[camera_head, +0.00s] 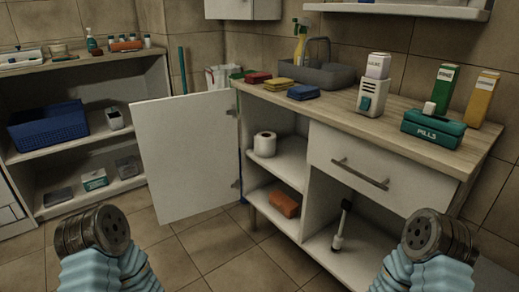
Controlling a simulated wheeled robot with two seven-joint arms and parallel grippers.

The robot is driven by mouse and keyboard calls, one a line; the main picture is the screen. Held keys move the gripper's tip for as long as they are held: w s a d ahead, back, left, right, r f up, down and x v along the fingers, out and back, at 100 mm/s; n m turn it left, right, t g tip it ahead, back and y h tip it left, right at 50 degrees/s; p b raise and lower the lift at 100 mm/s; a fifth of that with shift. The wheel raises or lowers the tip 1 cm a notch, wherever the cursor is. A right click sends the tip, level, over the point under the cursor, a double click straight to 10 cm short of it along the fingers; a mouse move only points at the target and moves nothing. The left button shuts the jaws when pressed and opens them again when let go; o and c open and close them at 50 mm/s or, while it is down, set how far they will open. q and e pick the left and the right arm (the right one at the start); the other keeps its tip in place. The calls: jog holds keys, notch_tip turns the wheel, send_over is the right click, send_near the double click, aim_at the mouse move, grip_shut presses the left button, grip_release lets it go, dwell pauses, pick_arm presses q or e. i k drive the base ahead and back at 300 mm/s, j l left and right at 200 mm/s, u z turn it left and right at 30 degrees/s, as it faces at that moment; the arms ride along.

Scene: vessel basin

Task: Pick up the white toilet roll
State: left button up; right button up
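The white toilet roll (265,144) stands upright on the upper shelf (287,170) inside the open cabinet below the counter. It sits near the shelf's left front, and nothing covers it from this view. Dark round parts of my left and right arms, with pale blue sleeves, show at the bottom left and bottom right. Both are well in front of the cabinet and apart from the roll. No gripper fingers show on either side.
The white cabinet door (185,155) stands open to the left of the roll. An orange-brown block (285,204) lies on the shelf below. A drawer (365,171) with a handle is to the right. The tiled floor (225,250) in front is clear.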

aim_at(265, 142)
jog(key=i+j+z, duration=0.1)
jog(key=j, duration=0.3)
jog(key=i+j+z, duration=0.1)
jog(key=i+j, duration=0.15)
jog(key=j, duration=0.15)
jog(key=i+j, duration=0.15)
jog(key=j, duration=0.25)
jog(key=l+z, duration=0.05)
